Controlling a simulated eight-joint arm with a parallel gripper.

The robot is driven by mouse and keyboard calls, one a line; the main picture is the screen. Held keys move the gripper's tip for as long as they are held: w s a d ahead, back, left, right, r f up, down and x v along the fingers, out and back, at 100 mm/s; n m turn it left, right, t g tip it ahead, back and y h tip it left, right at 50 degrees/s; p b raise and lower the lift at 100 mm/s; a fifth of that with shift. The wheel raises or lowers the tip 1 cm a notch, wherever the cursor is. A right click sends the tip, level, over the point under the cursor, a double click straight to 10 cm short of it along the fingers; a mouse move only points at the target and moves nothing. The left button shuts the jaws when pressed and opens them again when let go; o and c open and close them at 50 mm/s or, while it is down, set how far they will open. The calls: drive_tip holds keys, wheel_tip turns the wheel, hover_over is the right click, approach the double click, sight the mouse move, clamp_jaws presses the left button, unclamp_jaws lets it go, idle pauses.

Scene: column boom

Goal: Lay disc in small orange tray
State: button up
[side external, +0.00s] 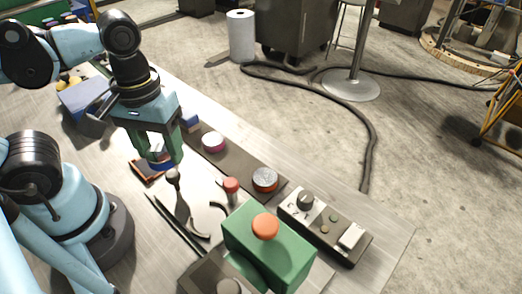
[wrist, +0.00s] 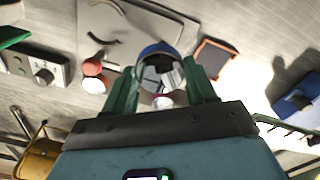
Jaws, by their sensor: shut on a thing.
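My gripper (side external: 158,156) is shut on a disc (side external: 161,164) with a blue rim, just above the worktop. In the wrist view the disc (wrist: 156,48) sits between the two green fingers of my gripper (wrist: 162,76), with a grey-white, shiny face. The small orange tray (side external: 147,175) is a dark, shallow tray with an orange rim, close to the fingertips and partly hidden by them in the side view. In the wrist view the tray (wrist: 213,57) lies right of the disc, beside the right finger, and looks empty.
A dark strip (side external: 240,165) carries a pink-white disc (side external: 213,142) and a grey disc with a red side (side external: 265,179). A red-topped knob (side external: 231,185), a green box with an orange button (side external: 265,226) and a switch panel (side external: 325,226) stand nearby. A blue bin (side external: 84,97) lies behind.

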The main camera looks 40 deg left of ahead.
drive_tip(key=shift+a+f+n, duration=0.2)
drive_tip(key=shift+a+n, duration=0.1)
drive_tip(key=shift+a, duration=0.35)
drive_tip(key=a+f, duration=0.2)
drive_tip(key=a, duration=0.1)
drive_tip(key=w+a+f, duration=0.1)
drive_tip(key=a+f, duration=0.1)
drive_tip(key=a, duration=0.2)
drive_tip(key=a+f, duration=0.2)
drive_tip(key=a, duration=0.2)
drive_tip(key=shift+w+f, duration=0.2)
drive_tip(key=shift+f, duration=2.15)
drive_tip(key=shift+f, duration=0.15)
drive_tip(key=o, duration=1.1)
